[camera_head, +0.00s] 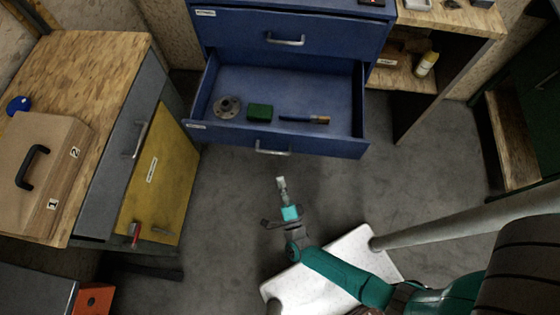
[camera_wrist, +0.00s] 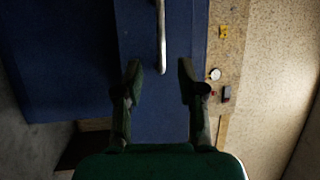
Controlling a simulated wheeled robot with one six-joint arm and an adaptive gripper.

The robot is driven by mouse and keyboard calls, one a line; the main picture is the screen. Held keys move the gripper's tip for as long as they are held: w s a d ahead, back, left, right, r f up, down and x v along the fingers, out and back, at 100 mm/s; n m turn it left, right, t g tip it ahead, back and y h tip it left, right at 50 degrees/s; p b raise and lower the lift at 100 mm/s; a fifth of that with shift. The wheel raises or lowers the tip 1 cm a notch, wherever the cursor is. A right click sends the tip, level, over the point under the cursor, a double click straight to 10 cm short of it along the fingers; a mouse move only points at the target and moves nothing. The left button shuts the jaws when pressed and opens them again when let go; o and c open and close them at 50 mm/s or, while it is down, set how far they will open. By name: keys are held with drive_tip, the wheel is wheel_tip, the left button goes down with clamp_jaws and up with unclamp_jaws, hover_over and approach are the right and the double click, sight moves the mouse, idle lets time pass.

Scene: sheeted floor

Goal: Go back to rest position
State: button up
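My gripper (camera_head: 281,184) hangs over the floor in front of the blue cabinet, apart from its open drawer (camera_head: 340,148). In the wrist view my gripper (camera_wrist: 159,72) has its two dark fingers spread, with nothing held between them. A metal handle (camera_wrist: 161,35) on a blue front shows beyond the fingertips; I cannot tell its distance. My green arm (camera_head: 345,275) reaches in from the lower right in the head view.
The drawer holds a grey flanged disc (camera_head: 227,107), a green block (camera_head: 259,112) and a dark tool (camera_head: 303,119). A wooden workbench (camera_head: 85,65) with a case (camera_head: 45,165) stands left. A yellow door (camera_head: 160,180) is below it. The floor (camera_head: 225,205) between is clear.

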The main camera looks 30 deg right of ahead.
drive_tip(key=shift+s, duration=0.15)
idle(0.5)
drive_tip(key=s+d+r+n+g+y, duration=0.1)
drive_tip(key=s+d+r+n+y, duration=0.25)
drive_tip(key=s+r+n, duration=0.8)
drive_tip(key=s+r+n+g, duration=0.1)
drive_tip(key=s+r+n, duration=0.3)
drive_tip(key=r, duration=0.5)
drive_tip(key=s+r+n+g, duration=0.2)
drive_tip(key=s+r+n, duration=0.2)
drive_tip(key=s+r, duration=0.4)
wheel_tip(320, 180, up, 2)
drive_tip(key=shift+a+r+g+y, duration=0.1)
drive_tip(key=shift+a+g+y, duration=0.25)
drive_tip(key=shift+y, duration=0.1)
